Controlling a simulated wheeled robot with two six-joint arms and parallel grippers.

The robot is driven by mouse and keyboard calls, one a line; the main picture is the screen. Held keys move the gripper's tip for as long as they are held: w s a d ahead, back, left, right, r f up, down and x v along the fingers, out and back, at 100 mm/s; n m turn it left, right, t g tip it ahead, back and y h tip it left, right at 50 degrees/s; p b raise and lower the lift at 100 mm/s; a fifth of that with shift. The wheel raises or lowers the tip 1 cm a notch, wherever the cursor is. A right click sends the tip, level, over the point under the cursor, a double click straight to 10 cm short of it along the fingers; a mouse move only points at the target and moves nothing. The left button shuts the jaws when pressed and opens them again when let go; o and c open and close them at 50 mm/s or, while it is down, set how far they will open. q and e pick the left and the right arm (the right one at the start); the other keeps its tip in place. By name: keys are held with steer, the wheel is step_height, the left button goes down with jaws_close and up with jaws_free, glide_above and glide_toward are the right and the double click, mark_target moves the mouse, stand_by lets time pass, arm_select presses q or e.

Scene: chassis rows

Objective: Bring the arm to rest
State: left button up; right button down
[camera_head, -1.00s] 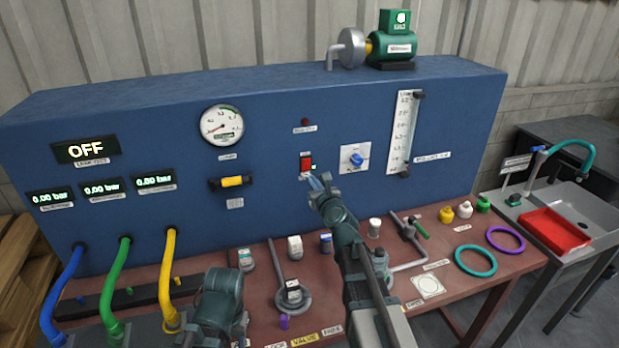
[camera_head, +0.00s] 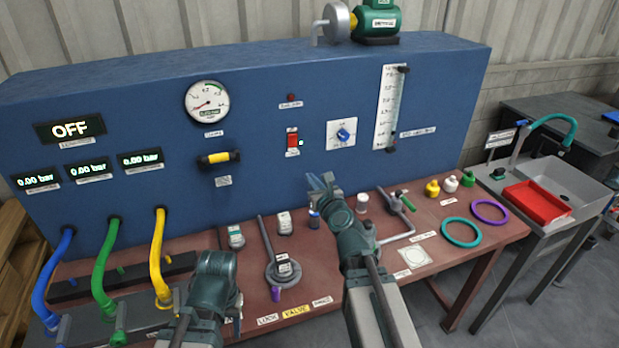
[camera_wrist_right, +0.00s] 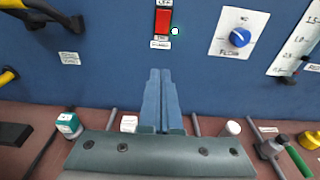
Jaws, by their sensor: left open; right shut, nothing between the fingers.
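My right gripper (camera_head: 322,181) is in front of the blue panel, below the red rocker switch (camera_head: 292,140) and apart from it. Its two blue fingers are together and empty, as the right wrist view also shows (camera_wrist_right: 160,75). The red switch (camera_wrist_right: 163,22) has a small green light beside it. My left gripper (camera_head: 217,278) is low over the front left of the bench, near the yellow hose; it is open, though its fingers are mostly hidden by its own wrist.
The reddish bench (camera_head: 345,283) carries a round flanged valve (camera_head: 284,270), small bottles, a pipe with a green handle (camera_head: 408,201) and teal and purple rings. Blue, green and yellow hoses (camera_head: 161,255) stand at left. A sink with a red tray (camera_head: 537,203) is at right.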

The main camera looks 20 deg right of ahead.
steer(key=s+a+f+n+g+y, duration=0.25)
steer(key=a+f+n+y, duration=0.2)
steer(key=a+n, duration=0.55)
steer(key=s+a+f+n+g, duration=0.3)
steer(key=s+f+n, duration=0.1)
steer(key=n, duration=0.2)
steer(key=s+a+f+n+g+h, duration=0.1)
steer(key=s+a+f+n+g, duration=0.2)
steer(key=n, duration=0.4)
steer(key=s+a+f+n+g+h, duration=0.1)
steer(key=s+a+f+n+g, duration=0.3)
steer(key=s+n, duration=0.3)
steer(key=shift+f+g, duration=0.35)
steer(key=shift+f, duration=0.45)
steer(key=s+d+f+n+g+h, duration=0.1)
steer(key=s+d+n+g+h, duration=0.2)
steer(key=s+n, duration=0.5)
steer(key=shift+s+f+n+g+h, duration=0.4)
steer(key=shift+n+h, duration=0.2)
steer(key=shift+h, duration=0.25)
